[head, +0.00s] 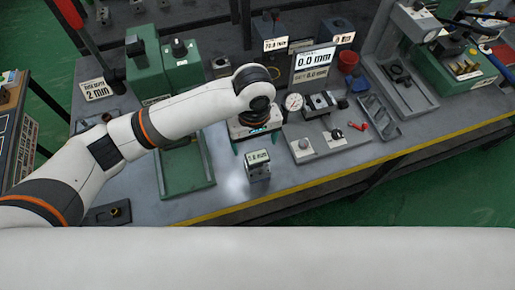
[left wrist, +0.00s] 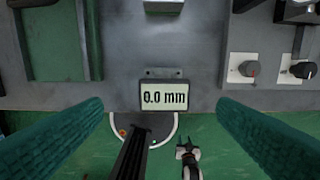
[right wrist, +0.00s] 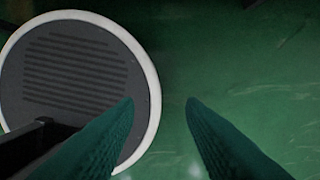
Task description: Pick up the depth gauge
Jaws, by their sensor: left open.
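A small grey block with a white display, which looks like the depth gauge (head: 259,172), stands on the bench near its front edge. In the left wrist view its display (left wrist: 164,97) reads 0.0 mm. My left gripper (head: 257,138) is just above and behind it in the head view. In the left wrist view its teal fingers (left wrist: 160,104) are wide apart, one on each side of the display, with nothing gripped. Whether they are level with it I cannot tell. My right gripper (right wrist: 160,102) has its fingers apart and empty over the green floor.
A green tray (head: 205,165) lies left of the gauge. A grey fixture with knobs (head: 318,140) and a dial gauge (head: 293,102) stand to the right. A red-handled part (head: 357,126) lies beyond. The yellow-striped bench edge (head: 290,193) is close in front.

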